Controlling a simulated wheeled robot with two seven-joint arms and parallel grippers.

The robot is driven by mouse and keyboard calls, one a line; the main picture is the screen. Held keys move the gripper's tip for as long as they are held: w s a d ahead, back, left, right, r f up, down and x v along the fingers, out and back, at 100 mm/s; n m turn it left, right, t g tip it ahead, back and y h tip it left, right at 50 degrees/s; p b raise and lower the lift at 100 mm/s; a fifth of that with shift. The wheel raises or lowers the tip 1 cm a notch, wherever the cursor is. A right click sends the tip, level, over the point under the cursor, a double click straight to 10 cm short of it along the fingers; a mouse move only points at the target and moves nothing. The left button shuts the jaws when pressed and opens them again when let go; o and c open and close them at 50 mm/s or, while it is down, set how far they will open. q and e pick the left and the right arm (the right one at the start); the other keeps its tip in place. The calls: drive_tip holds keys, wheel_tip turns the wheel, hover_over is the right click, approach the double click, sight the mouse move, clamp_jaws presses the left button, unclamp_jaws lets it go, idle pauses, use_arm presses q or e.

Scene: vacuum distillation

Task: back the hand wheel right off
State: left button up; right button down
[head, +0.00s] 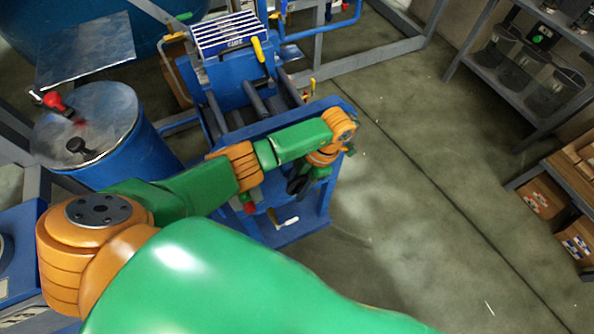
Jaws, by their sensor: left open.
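My left arm reaches in from the left across a blue machine frame (318,214). Its wrist bends down at the far end. My left gripper (299,186) is dark, small and open, and hangs in front of the blue frame. I cannot make out anything between its fingers. No hand wheel shows clearly; my arm covers part of the machine. A small red part (250,208) shows just below my forearm, left of the gripper, and I cannot tell what it is. A white-and-red handle (284,220) shows low on the frame. My right gripper is not in view.
A blue drum (138,150) with a grey lid, a red valve (54,101) and a black knob (76,146) stands at the left. Shelves (530,85) and boxes (545,195) line the right side. The concrete floor between is clear.

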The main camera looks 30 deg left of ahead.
use_arm(q)
drive_tip(key=shift+s+f, duration=0.15)
drive_tip(key=shift+f, duration=0.15)
clamp_jaws()
drive_tip(key=shift+r, duration=0.1)
drive_tip(key=shift+a+r+t+p, duration=0.1)
drive_tip(key=shift+t+p, duration=0.2)
drive_tip(key=shift+p, duration=0.4)
drive_tip(key=shift+t+h+p, duration=0.7)
drive_tip(key=shift+h+p, duration=0.1)
drive_tip(key=shift+p, duration=0.45)
drive_tip(key=shift+f+t+h+p, duration=0.25)
drive_tip(key=shift+t+h+p, duration=0.2)
drive_tip(key=shift+t+h, duration=0.35)
drive_tip(key=shift+w+d+f+t+h, duration=0.2)
drive_tip(key=shift+t+h, duration=0.3)
drive_tip(key=shift+t, duration=0.4)
drive_tip(key=shift+w, duration=0.1)
